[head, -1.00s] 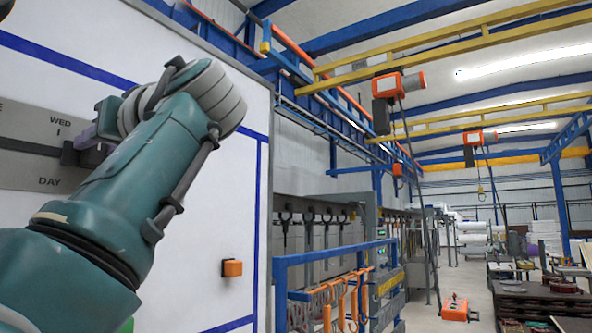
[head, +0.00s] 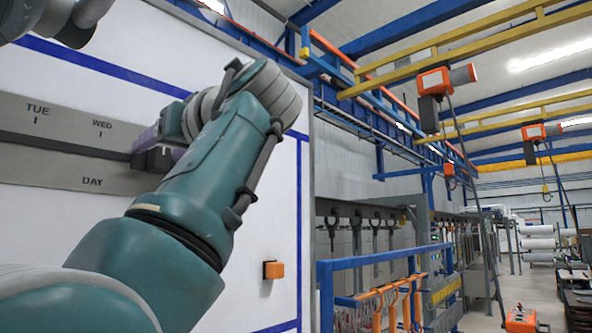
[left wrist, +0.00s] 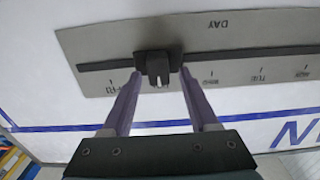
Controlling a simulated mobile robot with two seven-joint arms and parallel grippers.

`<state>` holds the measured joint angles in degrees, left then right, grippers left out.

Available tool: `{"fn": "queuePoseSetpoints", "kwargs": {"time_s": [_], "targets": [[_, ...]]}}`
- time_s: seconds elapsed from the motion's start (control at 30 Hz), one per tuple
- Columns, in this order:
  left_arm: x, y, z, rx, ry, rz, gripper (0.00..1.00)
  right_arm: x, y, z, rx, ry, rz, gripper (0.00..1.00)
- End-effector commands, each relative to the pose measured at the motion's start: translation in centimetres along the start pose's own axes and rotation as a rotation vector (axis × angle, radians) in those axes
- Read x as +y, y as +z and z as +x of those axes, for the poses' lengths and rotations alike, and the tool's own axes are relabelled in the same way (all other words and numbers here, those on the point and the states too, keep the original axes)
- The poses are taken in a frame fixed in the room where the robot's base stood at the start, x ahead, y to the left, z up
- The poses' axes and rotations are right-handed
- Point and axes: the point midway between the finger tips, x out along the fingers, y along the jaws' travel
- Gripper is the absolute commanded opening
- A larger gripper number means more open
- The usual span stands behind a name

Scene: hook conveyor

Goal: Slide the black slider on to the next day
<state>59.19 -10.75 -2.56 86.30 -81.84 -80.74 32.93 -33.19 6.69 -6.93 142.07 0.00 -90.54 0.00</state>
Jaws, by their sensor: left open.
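The black slider (head: 153,160) sits in the dark slot of a grey day panel (head: 50,171), to the right of the WED mark in the head view. The left wrist view shows the slider (left wrist: 158,65) upside down, its knob standing out from the slot. My left gripper (left wrist: 161,76) is open, with one purple finger on each side of the knob. Whether either finger touches it is unclear. In the head view my left gripper (head: 160,139) is partly hidden by my own wrist, which also covers the panel's right part. My right gripper is not seen.
The panel is on a white board (head: 255,190) with blue lines. An orange box (head: 273,270) sits lower right on the board. A blue rail frame (head: 335,262) with orange hooks stands further right. Orange hoists (head: 445,80) hang overhead.

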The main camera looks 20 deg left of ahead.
Motion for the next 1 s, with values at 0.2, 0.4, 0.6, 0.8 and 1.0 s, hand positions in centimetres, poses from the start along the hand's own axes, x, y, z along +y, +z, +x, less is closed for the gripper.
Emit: {"fn": "queuePoseSetpoints", "kwargs": {"time_s": [0.2, 0.4, 0.6, 0.8, 1.0], "targets": [[0.1, 0.3, -1.2, 0.001, 0.003, -0.002, 0.6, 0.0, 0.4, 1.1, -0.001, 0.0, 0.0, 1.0], [0.1, 0.7, -5.1, 0.001, 0.006, -0.005, 0.6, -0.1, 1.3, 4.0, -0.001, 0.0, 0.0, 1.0], [0.0, 0.4, -8.6, 0.0, 0.003, -0.001, 0.6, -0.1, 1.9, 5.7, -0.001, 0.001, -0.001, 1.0], [-0.1, 0.1, -9.9, 0.001, 0.0, 0.0, 0.6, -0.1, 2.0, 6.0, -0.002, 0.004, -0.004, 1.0], [-0.1, 0.0, -9.9, 0.0, 0.0, 0.0, 0.6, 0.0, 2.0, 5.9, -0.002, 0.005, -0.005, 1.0]]}}
